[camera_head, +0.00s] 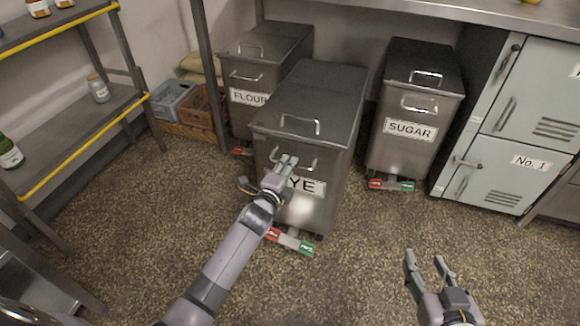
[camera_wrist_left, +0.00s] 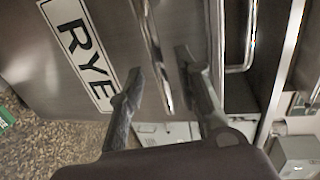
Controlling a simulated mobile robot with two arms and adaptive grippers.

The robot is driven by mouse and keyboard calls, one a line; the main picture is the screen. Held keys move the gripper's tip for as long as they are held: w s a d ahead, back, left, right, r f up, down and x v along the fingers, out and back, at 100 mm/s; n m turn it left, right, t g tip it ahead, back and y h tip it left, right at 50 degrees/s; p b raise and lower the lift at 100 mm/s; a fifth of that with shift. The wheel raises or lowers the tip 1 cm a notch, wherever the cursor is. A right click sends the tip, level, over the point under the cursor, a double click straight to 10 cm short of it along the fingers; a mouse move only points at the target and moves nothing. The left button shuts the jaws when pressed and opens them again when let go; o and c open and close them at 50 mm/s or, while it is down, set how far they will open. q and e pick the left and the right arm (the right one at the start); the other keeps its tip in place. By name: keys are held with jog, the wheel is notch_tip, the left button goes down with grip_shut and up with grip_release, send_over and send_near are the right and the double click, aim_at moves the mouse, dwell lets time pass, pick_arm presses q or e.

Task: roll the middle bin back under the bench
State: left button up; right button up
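The middle bin (camera_head: 310,95), a dark metal box labelled RYE, stands forward of the flour bin (camera_head: 268,45) and the sugar bin (camera_head: 412,85). It has a lid handle, a front handle (camera_head: 312,165) and a red-and-green foot pedal (camera_head: 290,241) at its base. My left gripper (camera_head: 287,160) is at the front handle. In the left wrist view its fingers (camera_wrist_left: 160,82) are apart, with the handle bar (camera_wrist_left: 155,55) between them; contact is unclear. The RYE label (camera_wrist_left: 82,50) shows beside them. My right gripper (camera_head: 428,260) is open and empty above the floor.
The bench (camera_head: 480,12) runs along the back, with floor space under it between the flour and sugar bins. Grey lockers (camera_head: 520,130) stand right. A yellow-edged shelf (camera_head: 75,140) stands left, near crates (camera_head: 172,100). The front floor is clear.

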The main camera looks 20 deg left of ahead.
pick_arm(q)
jog(key=shift+b+x, duration=0.4)
jog(key=shift+x, duration=0.85)
pick_arm(e)
jog(key=shift+w+a+r+t+y, duration=0.15)
jog(key=shift+w+r+t, duration=0.2)
jog(key=shift+r, duration=0.3)
jog(key=shift+w+a+r+t+y, duration=0.1)
jog(key=shift+w+a+r+t, duration=0.1)
jog(key=shift+r+t, duration=0.4)
jog(key=shift+w+a+r+t+y, duration=0.15)
jog(key=shift+w+r+t, duration=0.1)
jog(key=shift+r, duration=0.5)
pick_arm(q)
jog(key=shift+c, duration=0.3)
grip_shut()
